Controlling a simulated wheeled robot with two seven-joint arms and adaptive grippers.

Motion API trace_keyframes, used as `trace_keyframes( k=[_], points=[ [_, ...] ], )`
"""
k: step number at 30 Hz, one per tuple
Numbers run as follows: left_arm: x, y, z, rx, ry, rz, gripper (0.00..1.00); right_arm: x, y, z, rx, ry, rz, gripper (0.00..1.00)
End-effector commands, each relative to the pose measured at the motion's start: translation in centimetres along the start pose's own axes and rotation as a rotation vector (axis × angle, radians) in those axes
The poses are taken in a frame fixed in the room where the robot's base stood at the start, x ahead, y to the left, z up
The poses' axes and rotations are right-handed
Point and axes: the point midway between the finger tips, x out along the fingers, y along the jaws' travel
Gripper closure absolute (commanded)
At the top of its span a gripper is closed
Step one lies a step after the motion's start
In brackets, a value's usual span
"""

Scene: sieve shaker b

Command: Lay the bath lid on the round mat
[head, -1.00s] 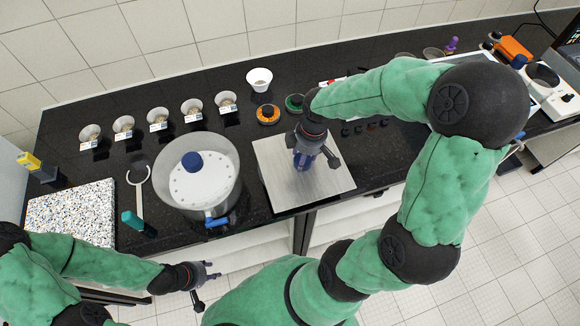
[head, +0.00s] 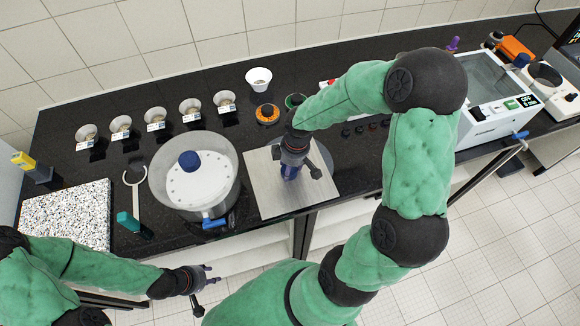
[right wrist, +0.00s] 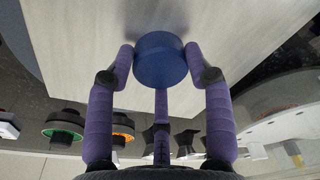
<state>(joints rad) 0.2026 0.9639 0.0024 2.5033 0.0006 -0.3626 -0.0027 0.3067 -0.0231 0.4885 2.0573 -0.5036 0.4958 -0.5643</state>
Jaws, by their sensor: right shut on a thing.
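The bath lid (head: 268,192) is a pale square plate with a blue knob (right wrist: 161,60). In the head view it is over the counter just right of the clear pot. My right gripper (head: 290,172) is shut on its knob; in the right wrist view its purple fingers (right wrist: 161,75) close around the knob. A grey round edge, apparently the round mat (head: 322,156), shows past the lid's right side; the lid and gripper hide the rest. I cannot tell whether the lid touches it. My left gripper (head: 207,285) is open and empty before the counter's front edge.
The clear pot (head: 232,165) with a blue-knobbed white disc stands close left of the lid. An orange ring (head: 267,114) and a white cup (head: 259,79) stand behind. The white bath (head: 490,118) is uncovered at right. A row of small bowls (head: 154,118) stands back left.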

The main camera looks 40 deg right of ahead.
Motion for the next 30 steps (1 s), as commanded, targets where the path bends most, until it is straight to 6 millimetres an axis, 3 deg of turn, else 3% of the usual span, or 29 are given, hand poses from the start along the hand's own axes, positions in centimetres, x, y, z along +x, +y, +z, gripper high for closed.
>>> trace_keyframes(
  k=[4,5,6,7,20,30],
  points=[
    [0.2,-0.1,0.0,0.0,0.0,0.0,0.6,0.2,0.1,0.0,0.0,0.001,0.001,1.0],
    [0.1,0.0,0.0,0.0,0.0,0.0,0.6,0.1,0.0,0.0,0.0,0.0,0.0,0.39],
    [0.1,0.0,0.0,0.0,0.0,0.0,0.6,0.1,0.0,0.0,0.0,0.0,0.0,0.28],
    [0.1,0.0,0.0,0.0,0.0,0.0,0.6,0.1,0.0,0.0,0.0,0.0,-0.001,0.24],
    [-0.2,0.1,0.0,0.0,0.0,0.0,0.6,-0.5,0.0,0.0,0.0,0.0,0.001,0.24],
    [-1.8,0.6,0.1,0.0,0.0,0.0,0.6,-6.5,0.1,-0.1,0.001,0.002,0.003,0.24]
  ],
)
